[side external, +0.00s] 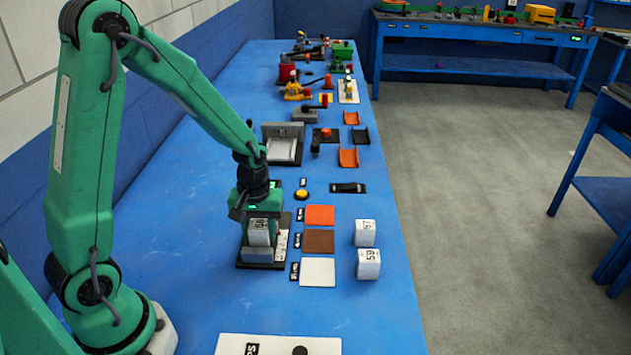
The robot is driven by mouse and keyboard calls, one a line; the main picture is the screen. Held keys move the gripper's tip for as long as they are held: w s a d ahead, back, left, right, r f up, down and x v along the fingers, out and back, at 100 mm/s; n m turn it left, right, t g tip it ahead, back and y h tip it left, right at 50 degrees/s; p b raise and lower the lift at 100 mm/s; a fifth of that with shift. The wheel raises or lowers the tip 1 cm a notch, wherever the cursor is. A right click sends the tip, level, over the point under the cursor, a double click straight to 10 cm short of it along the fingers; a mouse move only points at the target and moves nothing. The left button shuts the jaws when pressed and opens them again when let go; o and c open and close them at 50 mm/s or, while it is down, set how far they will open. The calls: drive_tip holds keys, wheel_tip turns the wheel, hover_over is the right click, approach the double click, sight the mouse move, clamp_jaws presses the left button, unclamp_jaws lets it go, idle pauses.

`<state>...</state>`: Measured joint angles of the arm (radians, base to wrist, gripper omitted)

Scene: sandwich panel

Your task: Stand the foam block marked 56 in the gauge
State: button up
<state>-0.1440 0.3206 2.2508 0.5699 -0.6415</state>
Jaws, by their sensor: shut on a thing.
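My gripper (257,212) points down and is shut on a white foam block (259,236). The block has a dark mark near its top, too small to read for sure. It is upright and stands in or just over the gauge (262,256), a dark base with a grey front wall and a white label plate on its right. The wall hides the block's lower end, so I cannot tell if it touches the base. Two other white foam blocks with dark numbers, a farther one (365,233) and a nearer one (368,264), sit on the table to the right.
An orange square (319,215), a brown square (318,241) and a white square (317,272) lie right of the gauge. A yellow button (302,194) is behind them. A white panel (280,345) lies at the front. Fixtures and orange trays (348,158) stand farther back.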

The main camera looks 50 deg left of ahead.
sight(259, 224)
drive_tip(key=shift+f, duration=0.35)
idle(0.4)
drive_tip(key=o, duration=1.4)
drive_tip(key=shift+c, duration=0.2)
drive_tip(key=shift+r, duration=0.15)
drive_tip(key=shift+r, duration=4.1)
drive_tip(key=shift+r, duration=0.1)
